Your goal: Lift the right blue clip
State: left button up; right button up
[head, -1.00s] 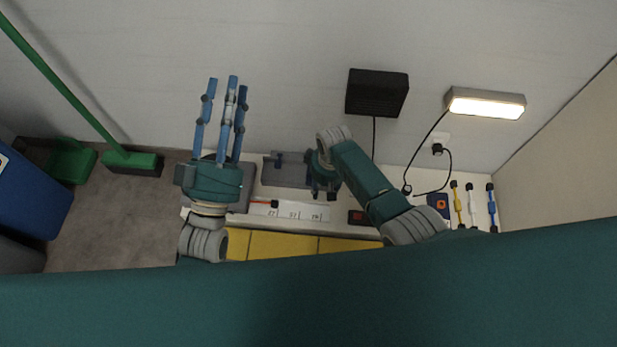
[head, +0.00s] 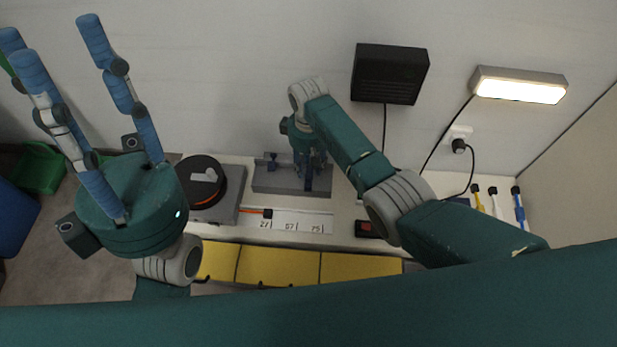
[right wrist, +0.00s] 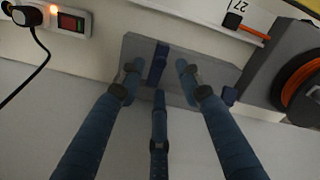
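The right blue clip (right wrist: 157,60) stands on a grey block (right wrist: 118,62) in the right wrist view. The block also shows in the head view (head: 262,185). My right gripper (right wrist: 158,78) is open around this clip, with one finger on each side and a third below; gaps show between the side fingers and the clip. In the head view my right gripper (head: 311,178) points down over the block and partly hides the clip. The left blue clip (head: 272,160) stands near the block's other end. My left gripper (head: 52,42) is open and empty, its fingers pointing up.
A black and orange spool (head: 203,182) lies on a grey base left of the block. A numbered white strip (head: 300,222) lies in front, above yellow bins (head: 280,266). A red switch (head: 368,229) is to the right. A lamp (head: 518,86) and black box (head: 390,73) hang on the wall.

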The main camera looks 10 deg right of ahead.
aim_at(309, 177)
notch_tip(309, 177, down, 5)
jog(key=shift+r+b, duration=0.1)
jog(key=shift+b, duration=1)
grip_shut()
